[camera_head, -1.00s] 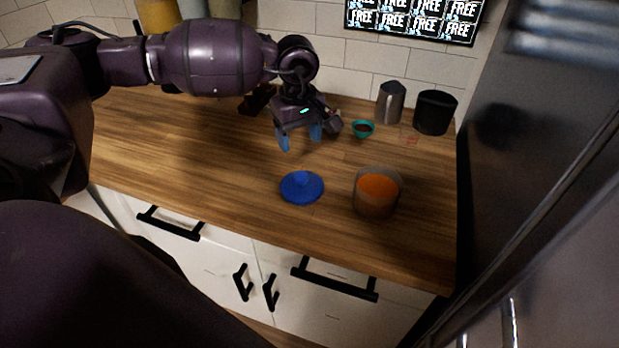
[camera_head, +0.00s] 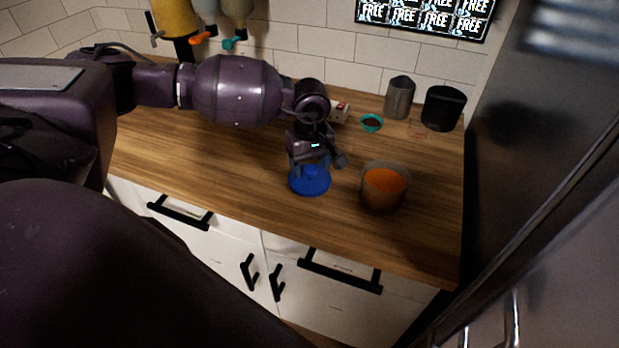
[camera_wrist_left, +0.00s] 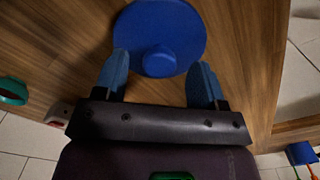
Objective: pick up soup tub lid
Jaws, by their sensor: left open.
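The soup tub lid is a blue disc with a round knob (camera_head: 310,184), lying on the wooden counter. It also shows in the left wrist view (camera_wrist_left: 160,28). My left gripper (camera_head: 311,168) is just above the lid, pointing down. In the left wrist view its two blue fingers (camera_wrist_left: 160,82) are apart, one on each side of the knob, and nothing is held. I cannot tell how far above the lid the fingertips are. The soup tub (camera_head: 383,190), with orange contents, stands to the right of the lid. My right gripper does not show.
A small teal bowl (camera_head: 371,123), a grey metal pitcher (camera_head: 399,97) and a black container (camera_head: 442,108) stand at the back right. A small white and red object (camera_head: 341,112) is behind my left wrist. The counter's left part is clear.

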